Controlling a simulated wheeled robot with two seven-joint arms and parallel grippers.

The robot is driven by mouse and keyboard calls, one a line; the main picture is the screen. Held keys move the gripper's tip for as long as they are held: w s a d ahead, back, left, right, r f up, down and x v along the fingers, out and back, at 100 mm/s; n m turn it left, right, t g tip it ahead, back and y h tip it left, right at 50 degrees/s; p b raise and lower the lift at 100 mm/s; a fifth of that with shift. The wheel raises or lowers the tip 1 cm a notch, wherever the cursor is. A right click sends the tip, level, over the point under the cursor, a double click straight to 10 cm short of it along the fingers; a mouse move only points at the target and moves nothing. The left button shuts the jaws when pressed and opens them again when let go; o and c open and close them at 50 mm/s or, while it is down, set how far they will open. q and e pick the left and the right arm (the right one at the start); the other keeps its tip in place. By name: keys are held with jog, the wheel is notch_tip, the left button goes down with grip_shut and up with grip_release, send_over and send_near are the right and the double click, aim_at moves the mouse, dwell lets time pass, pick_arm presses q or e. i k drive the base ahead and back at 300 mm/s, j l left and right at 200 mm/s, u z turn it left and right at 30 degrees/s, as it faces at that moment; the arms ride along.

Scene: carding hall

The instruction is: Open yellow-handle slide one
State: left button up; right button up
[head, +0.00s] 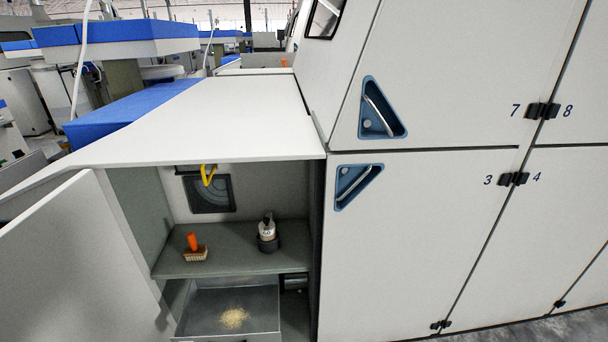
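A yellow handle (208,175) hangs at the top of the open cabinet bay, under the white top panel. Behind and below it is a dark square plate with curved lines (208,194) on the back wall. I cannot tell from this view whether the slide is open or shut. Neither of my grippers is in view.
The cabinet door (75,270) stands open at the left. A shelf (225,262) holds an orange-handled brush (194,248) and a small bottle (267,228) in a dark holder. Below is a metal tray (270,318) with pale fibre dust. Closed panels (430,230) fill the right.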

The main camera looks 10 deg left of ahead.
aim_at(212, 167)
jog(key=j+u, duration=0.15)
jog(key=u, duration=0.95)
jog(key=k+j, duration=0.05)
